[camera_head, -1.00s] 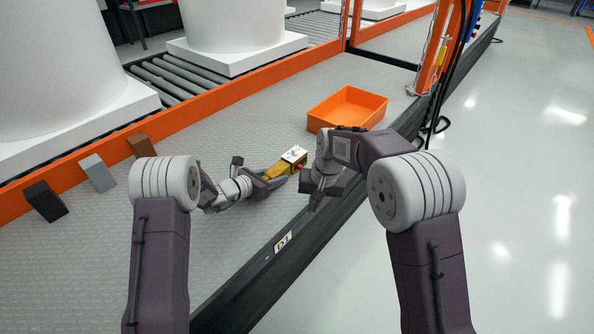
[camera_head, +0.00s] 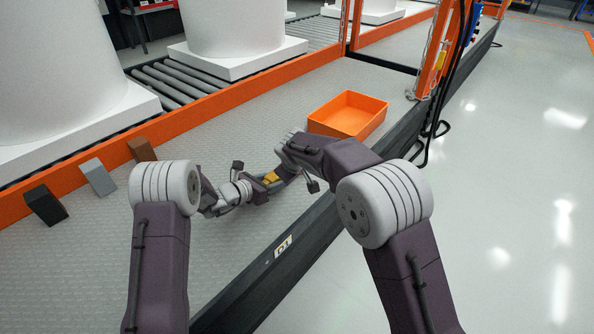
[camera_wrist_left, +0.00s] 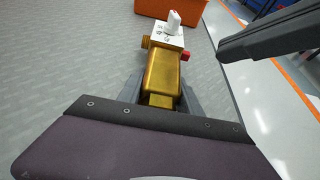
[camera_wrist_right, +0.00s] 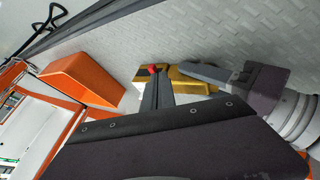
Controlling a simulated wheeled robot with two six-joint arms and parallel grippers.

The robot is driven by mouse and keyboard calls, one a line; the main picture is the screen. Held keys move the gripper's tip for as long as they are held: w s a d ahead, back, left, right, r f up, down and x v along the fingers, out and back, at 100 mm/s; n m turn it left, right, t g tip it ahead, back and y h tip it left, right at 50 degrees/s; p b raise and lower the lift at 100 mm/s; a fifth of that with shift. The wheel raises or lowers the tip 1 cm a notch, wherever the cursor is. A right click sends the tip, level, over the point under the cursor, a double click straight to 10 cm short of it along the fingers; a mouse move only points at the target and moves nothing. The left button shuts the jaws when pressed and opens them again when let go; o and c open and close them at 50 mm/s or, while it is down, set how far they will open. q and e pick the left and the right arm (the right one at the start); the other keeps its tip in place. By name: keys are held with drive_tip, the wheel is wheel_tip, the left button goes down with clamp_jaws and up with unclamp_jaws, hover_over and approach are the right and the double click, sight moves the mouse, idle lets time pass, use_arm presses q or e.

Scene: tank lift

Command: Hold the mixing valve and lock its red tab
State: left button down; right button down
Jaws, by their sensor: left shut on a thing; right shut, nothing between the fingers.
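The mixing valve has a gold body (camera_wrist_left: 162,75) and a white block with a white knob (camera_wrist_left: 170,28) at its far end. The red tab (camera_wrist_left: 186,56) sticks out at the valve's right side in the left wrist view. My right gripper (camera_wrist_right: 157,78) is shut and empty, its tips close to the red tab (camera_wrist_right: 153,69); I cannot tell whether they touch.
An open orange bin (camera_head: 347,114) stands beyond the grippers on the grey textured surface. Black (camera_head: 45,204), grey (camera_head: 98,177) and brown (camera_head: 142,150) blocks line the left side. A dark rail (camera_head: 285,243) borders the surface at the right.

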drive_tip(key=x, duration=0.6)
drive_tip(key=shift+w+f, duration=0.15)
drive_tip(key=shift+f, duration=0.05)
drive_tip(key=shift+w+d, duration=1.15)
drive_tip(key=shift+w, duration=0.2)
drive_tip(key=shift+r, duration=0.1)
drive_tip(key=v, duration=1)
drive_tip(key=shift+a, duration=0.15)
drive_tip(key=shift+s, duration=0.1)
